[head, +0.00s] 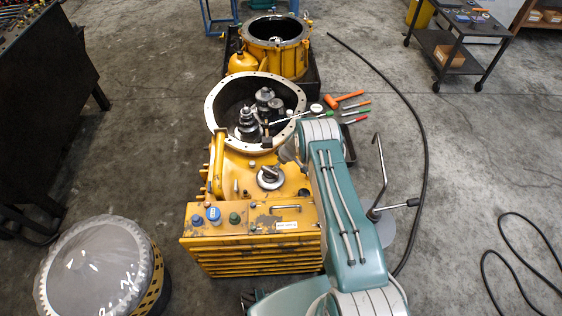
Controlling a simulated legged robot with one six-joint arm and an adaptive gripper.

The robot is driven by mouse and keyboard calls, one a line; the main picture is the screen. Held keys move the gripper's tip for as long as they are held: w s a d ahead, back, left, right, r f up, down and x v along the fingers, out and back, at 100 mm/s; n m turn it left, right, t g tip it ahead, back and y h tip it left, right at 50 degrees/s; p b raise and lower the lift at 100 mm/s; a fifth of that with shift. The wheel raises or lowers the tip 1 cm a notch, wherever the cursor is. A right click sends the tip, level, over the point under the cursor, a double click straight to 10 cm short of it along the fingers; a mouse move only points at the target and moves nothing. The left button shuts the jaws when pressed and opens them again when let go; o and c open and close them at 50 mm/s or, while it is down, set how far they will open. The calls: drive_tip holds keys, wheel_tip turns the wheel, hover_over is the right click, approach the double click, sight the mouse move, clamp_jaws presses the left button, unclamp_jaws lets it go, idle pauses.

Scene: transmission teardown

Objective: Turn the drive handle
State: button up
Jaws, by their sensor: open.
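A bent metal crank (380,175), which looks like the drive handle, stands to the right of my teal arm. It has an upright rod and a side bar with a dark grip. A grey disc shows below it, partly behind my arm. A silver round fitting with a short lever (270,177) sits on top of the yellow transmission housing (237,168). My gripper (266,129) appears small and dark at the housing's open round end, left of my wrist. It is open, well left of the crank and apart from it. Its fingertips are hard to make out.
Gears (247,124) stand inside the round opening. Tools, including an orange mallet (345,99), lie on the floor beside it. A second yellow housing (273,52) stands behind. A black hose (424,165) curves across the floor at right. A round grey-topped drum (95,270) stands at lower left.

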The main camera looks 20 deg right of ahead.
drive_tip(key=shift+v, duration=1.1)
